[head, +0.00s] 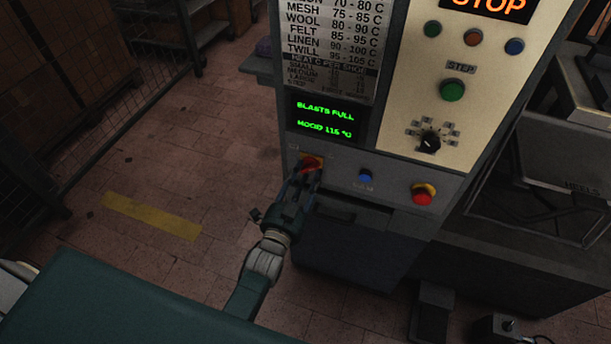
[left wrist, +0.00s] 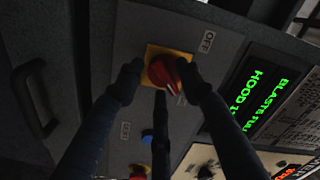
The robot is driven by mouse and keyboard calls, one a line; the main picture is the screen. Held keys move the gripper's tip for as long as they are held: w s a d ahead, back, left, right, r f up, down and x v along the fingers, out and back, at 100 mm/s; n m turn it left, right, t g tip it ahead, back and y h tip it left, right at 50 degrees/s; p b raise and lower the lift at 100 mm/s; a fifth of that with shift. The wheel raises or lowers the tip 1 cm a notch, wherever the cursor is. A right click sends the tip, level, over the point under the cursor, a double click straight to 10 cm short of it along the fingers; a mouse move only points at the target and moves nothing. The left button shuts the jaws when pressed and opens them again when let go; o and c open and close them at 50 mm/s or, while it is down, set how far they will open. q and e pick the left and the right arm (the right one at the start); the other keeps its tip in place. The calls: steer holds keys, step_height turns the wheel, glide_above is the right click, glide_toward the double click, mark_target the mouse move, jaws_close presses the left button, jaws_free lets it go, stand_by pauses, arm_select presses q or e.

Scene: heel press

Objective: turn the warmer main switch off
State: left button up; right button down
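The warmer main switch is a red rotary knob on a yellow plate (head: 312,161), low on the left of the press front. The red knob (left wrist: 164,71) shows large in the left wrist view, with a pale mark at its lower right. An OFF label (left wrist: 207,42) is at the upper right of it; another label (left wrist: 125,130) sits lower left, too small to read surely. My left gripper (head: 310,178) is at the switch. Its fingers (left wrist: 161,76) stand on either side of the knob, with a small gap visible on the left. My right gripper is out of view.
A green-lit display (head: 326,120) sits above the switch. A blue button (head: 365,176) and a red button on yellow (head: 423,194) are to its right. A drawer-like handle (head: 345,212) is below. A dial (head: 430,142) and a green button (head: 452,90) are higher up.

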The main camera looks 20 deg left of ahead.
arm_select(q)
jaws_close()
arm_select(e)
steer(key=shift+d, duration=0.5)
arm_select(q)
steer(key=shift+n, duration=0.3)
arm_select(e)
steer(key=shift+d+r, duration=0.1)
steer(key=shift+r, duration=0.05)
arm_select(q)
steer(key=shift+d+n+p, duration=0.15)
steer(key=shift+n+p, duration=0.35)
steer(key=shift+n, duration=1.55)
steer(key=shift+d+n+p, duration=0.15)
steer(key=shift+n+p, duration=0.35)
steer(key=shift+n, duration=1.55)
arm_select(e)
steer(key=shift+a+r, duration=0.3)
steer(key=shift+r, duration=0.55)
